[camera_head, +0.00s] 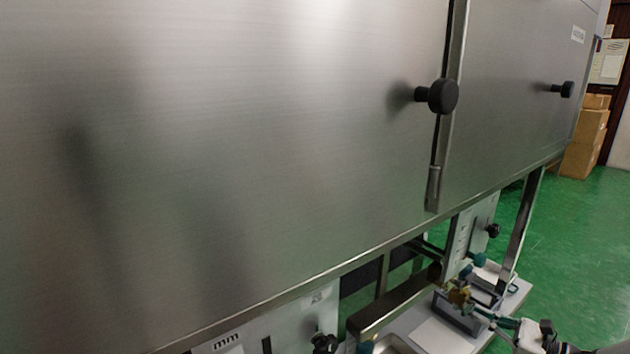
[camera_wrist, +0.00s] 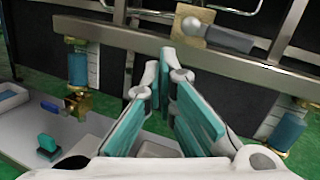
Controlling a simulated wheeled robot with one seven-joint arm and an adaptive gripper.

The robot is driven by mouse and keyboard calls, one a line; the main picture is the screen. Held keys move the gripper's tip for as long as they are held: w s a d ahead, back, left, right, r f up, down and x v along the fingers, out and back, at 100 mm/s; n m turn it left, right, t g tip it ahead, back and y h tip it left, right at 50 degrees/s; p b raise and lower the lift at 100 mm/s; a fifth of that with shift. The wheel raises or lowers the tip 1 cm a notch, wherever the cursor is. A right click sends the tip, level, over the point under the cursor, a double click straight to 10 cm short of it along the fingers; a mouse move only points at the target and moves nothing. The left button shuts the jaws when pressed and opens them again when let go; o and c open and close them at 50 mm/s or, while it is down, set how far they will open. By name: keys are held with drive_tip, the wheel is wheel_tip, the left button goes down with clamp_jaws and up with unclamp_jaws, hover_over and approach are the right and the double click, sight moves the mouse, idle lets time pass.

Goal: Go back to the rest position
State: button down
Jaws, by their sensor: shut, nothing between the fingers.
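My gripper (camera_wrist: 163,75) shows in the wrist view with its white fingers and teal pads drawn together at the tips, nothing between them. In the head view my gripper (camera_head: 476,309) is low at the right, in front of the bench under the steel cabinet. It appears small there and partly overlaps a brass-coloured fitting (camera_head: 459,293). Whether it touches that fitting cannot be told. In the wrist view a brass fitting (camera_wrist: 77,102) below a blue cylinder stands left of the fingers, apart from them.
A large steel cabinet (camera_head: 250,150) with black knobs (camera_head: 443,96) fills most of the head view. A grey bench (camera_head: 440,337) lies below it. In the wrist view a metal rail (camera_wrist: 235,68) crosses behind the fingertips. Green floor (camera_head: 575,240) is open at the right, with cardboard boxes (camera_head: 585,145) behind.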

drive_tip(key=s+a+r+n+g+h, duration=0.1)
drive_tip(key=s+a+r+n+g, duration=0.35)
drive_tip(key=a+r, duration=0.3)
drive_tip(key=s+a+r+n+g+h, duration=0.2)
drive_tip(key=s+a+r+n+g, duration=0.1)
drive_tip(key=a+r+n+g, duration=0.4)
drive_tip(key=s+a+r+n+g+h, duration=0.1)
drive_tip(key=s+a+r+n+g, duration=0.2)
drive_tip(key=a+r, duration=0.45)
drive_tip(key=s+a+r+n+g+h, duration=0.1)
drive_tip(key=s+a+r+n+h, duration=0.2)
drive_tip(key=s, duration=0.4)
drive_tip(key=s+a+r+n+h, duration=0.1)
drive_tip(key=s+a+n+h, duration=0.1)
drive_tip(key=s+a+h, duration=0.3)
drive_tip(key=s+d+n+t+h, duration=0.25)
drive_tip(key=s+n, duration=0.25)
drive_tip(key=s, duration=1)
wheel_tip(320, 180, up, 34)
drive_tip(key=d+t+p, duration=0.1)
drive_tip(key=t+p, duration=0.3)
drive_tip(key=p, duration=2.8)
